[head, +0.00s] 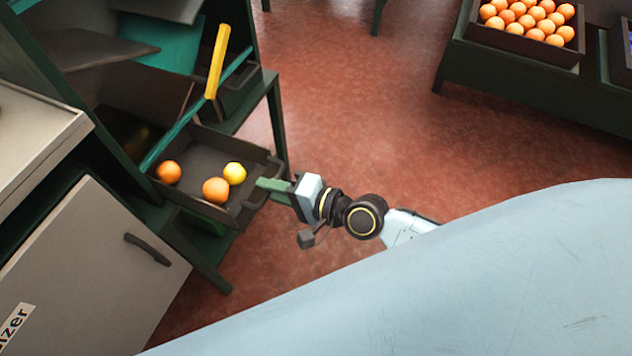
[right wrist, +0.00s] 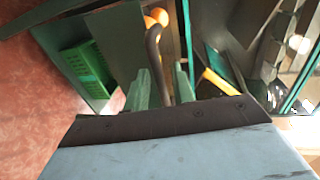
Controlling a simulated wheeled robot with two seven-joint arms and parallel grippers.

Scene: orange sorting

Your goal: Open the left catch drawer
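The near catch drawer (head: 240,209) is a dark tray that stands out from the green sorting frame, its inside showing. Two oranges (head: 215,190) and one yellow fruit (head: 234,173) lie in it. My right gripper (head: 270,185) is at the drawer's outer front side. In the right wrist view, the dark handle bar (right wrist: 153,45) runs between the two green fingers of my right gripper (right wrist: 167,88), which appear closed on it. The exact contact is hard to see. My left gripper is not in view.
A second dark drawer (head: 235,78) sits farther back in the frame. A teal bar with a yellow end (head: 217,62) slants above the near drawer. A grey cabinet (head: 95,270) stands close at left. Red floor (head: 350,100) is clear to the right, up to an orange crate (head: 510,42).

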